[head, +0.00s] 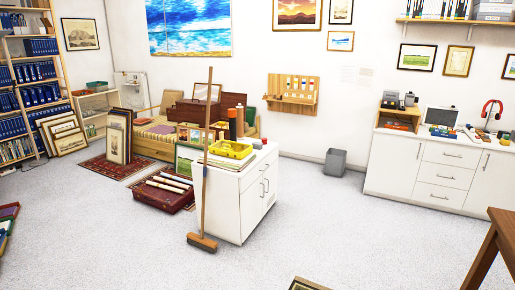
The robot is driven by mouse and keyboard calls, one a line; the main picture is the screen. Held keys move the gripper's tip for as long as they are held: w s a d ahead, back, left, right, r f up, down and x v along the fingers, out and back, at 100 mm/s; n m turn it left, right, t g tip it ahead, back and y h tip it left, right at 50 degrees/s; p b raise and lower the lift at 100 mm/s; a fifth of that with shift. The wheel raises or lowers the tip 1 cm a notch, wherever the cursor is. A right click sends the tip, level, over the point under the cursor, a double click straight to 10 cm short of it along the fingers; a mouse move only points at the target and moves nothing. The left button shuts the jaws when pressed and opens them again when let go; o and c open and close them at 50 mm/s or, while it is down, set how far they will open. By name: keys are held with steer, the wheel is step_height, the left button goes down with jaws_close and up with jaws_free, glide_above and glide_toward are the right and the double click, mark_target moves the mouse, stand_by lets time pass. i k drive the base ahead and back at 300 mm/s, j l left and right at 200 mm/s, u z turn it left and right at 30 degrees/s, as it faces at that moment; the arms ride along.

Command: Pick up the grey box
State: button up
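My gripper is not in view. Grey boxes (493,10) also sit on the wall shelf at the upper right, partly cut off by the picture edge. I cannot tell from this view which of these is the grey box of the task. Nothing is touching the bin.
A white cabinet (248,209) stands mid-floor, with a yellow tray (230,149) on top and a broom (204,190) leaning in front. A red case (163,193) lies to its left. A white counter (398,165) and wooden furniture (492,245) are at right. Carpet (335,225) between is clear.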

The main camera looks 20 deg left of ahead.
mark_target(256, 145)
steer(key=i+j+u, duration=0.1)
steer(key=i, duration=0.25)
steer(key=i+j+u, duration=0.1)
steer(key=i, duration=0.25)
steer(key=i+z, duration=0.1)
steer(key=i, duration=0.65)
steer(key=i+j, duration=0.2)
steer(key=i, duration=0.55)
steer(key=i+z, duration=0.15)
steer(key=i, duration=1.35)
steer(key=i+u, duration=0.3)
steer(key=i, duration=0.2)
steer(key=i+u, duration=0.3)
steer(key=i, duration=0.2)
steer(key=i+l+u, duration=0.3)
steer(key=i, duration=0.2)
steer(key=i+u, duration=0.25)
steer(key=u, duration=0.15)
steer(key=i+u, duration=0.6)
steer(key=u, duration=0.15)
steer(key=i+l+u, duration=0.2)
steer(key=u, duration=0.2)
steer(key=i+l+u, duration=0.4)
steer(key=i+j, duration=0.05)
steer(key=j, duration=0.05)
